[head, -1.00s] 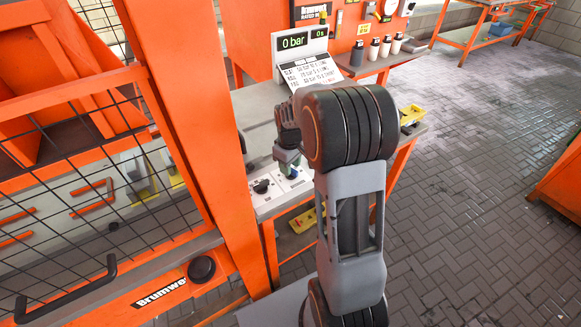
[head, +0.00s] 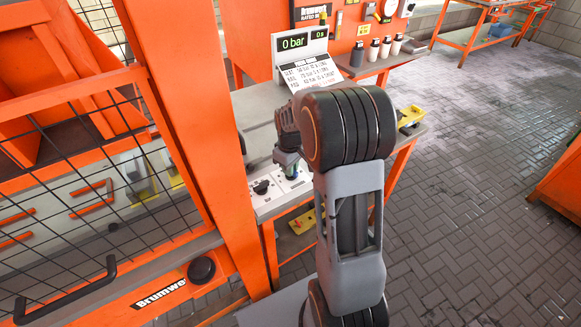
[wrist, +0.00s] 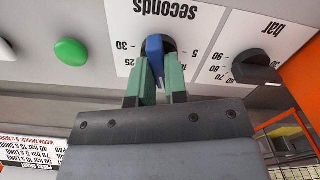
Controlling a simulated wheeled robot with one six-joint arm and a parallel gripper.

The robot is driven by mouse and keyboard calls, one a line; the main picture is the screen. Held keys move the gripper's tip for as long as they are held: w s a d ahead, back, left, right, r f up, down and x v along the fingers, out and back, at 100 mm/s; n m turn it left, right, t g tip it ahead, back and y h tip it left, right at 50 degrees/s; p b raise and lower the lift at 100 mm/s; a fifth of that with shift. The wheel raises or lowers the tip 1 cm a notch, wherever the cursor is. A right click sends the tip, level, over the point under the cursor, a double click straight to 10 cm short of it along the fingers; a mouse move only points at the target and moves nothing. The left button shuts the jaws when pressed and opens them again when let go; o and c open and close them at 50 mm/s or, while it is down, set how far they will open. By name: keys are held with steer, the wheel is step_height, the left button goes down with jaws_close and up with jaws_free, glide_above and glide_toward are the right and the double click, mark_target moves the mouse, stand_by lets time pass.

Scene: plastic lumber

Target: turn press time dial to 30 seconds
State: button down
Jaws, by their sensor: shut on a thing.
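The press time dial, a blue knob (wrist: 155,46) on a white "seconds" plate (wrist: 160,9), is between the green fingers of my gripper (wrist: 158,62). The wrist view shows the plate upside down, with 30 and 25 at left of the knob and 5 at right. The gripper is shut on the knob; its fingers hide part of the dial. Which number the knob points to I cannot tell. In the head view my gripper (head: 289,162) is over the control panel, partly behind my arm. The display (head: 301,41) reads 0 bar and 0 s.
A black knob (wrist: 255,69) on the "bar" plate sits close at right in the wrist view, a green button (wrist: 71,52) at left. The orange press frame (head: 190,140) stands left of the panel. A yellow object (head: 411,115) lies at the bench's right end.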

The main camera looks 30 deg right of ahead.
steer(key=m+p, duration=0.1)
steer(key=m, duration=0.5)
steer(key=shift+d+m, duration=0.1)
steer(key=shift+m, duration=0.2)
steer(key=m, duration=0.6)
steer(key=shift+d, duration=0.1)
steer(key=m, duration=0.4)
steer(key=shift+m+p, duration=0.35)
steer(key=shift+m, duration=0.05)
steer(key=shift+s+d+m, duration=0.1)
steer(key=shift+m, duration=1.8)
steer(key=c, duration=1.1)
jaws_free()
steer(key=shift+c, duration=0.2)
step_height(320, 180, up, 14)
steer(key=p, duration=0.1)
